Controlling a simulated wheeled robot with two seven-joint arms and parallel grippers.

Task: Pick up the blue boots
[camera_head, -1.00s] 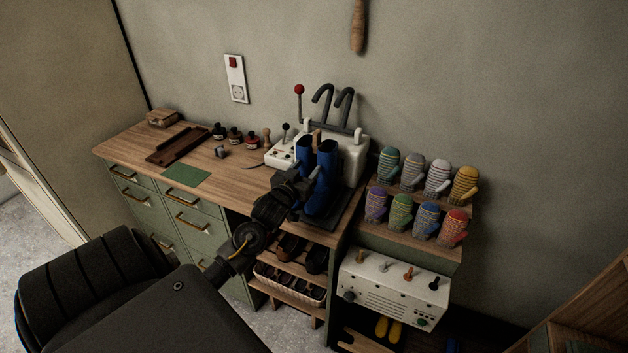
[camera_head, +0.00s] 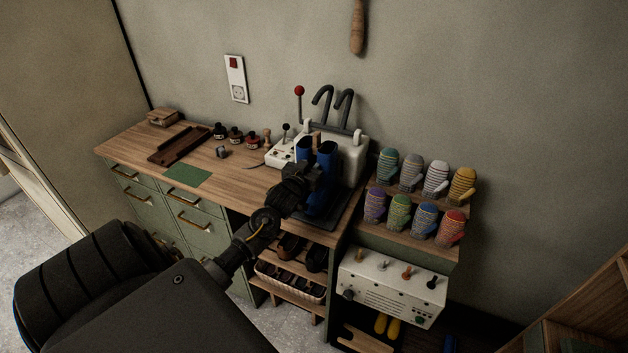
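The blue boots (camera_head: 326,157) stand upright side by side on a dark mat at the right end of the wooden bench, in front of a white machine. My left gripper (camera_head: 318,174) is at the boots' shafts and covers part of the nearer boot. Its fingers are dark and small here, so I cannot tell whether they are open or closed around a boot. My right gripper is not in view.
The white machine (camera_head: 352,150) with two dark hooks stands right behind the boots. Several mittens (camera_head: 424,218) stand on a stepped shelf to the right. A green mat (camera_head: 187,174) and small bottles lie further left on the bench. A shelf with shoes is below.

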